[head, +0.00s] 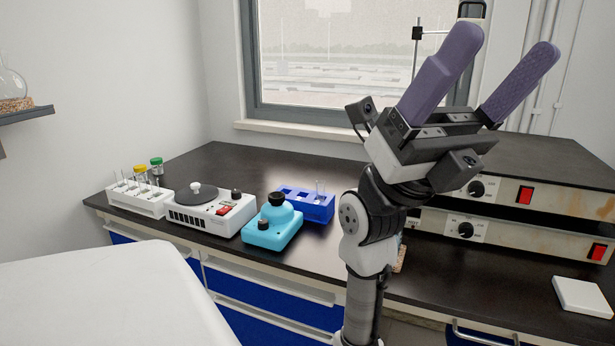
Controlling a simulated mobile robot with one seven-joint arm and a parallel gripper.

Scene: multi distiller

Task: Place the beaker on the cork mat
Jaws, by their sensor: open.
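My gripper (508,43) is raised high at the right of the head view, in front of the window. Its two purple fingers point up and stand wide apart with nothing between them. I cannot make out a beaker; my arm covers part of the bench. A small tan edge (401,260) shows beside my arm at the bench front; it could be the cork mat, but most of it is hidden.
On the black bench (230,160) stand a white tube rack (140,201), a white stirrer (205,214), a turquoise mixer (272,228) and a blue rack (312,208). Stacked instruments (540,240) and a white slab (583,297) are right. A flask (10,86) sits on the left shelf.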

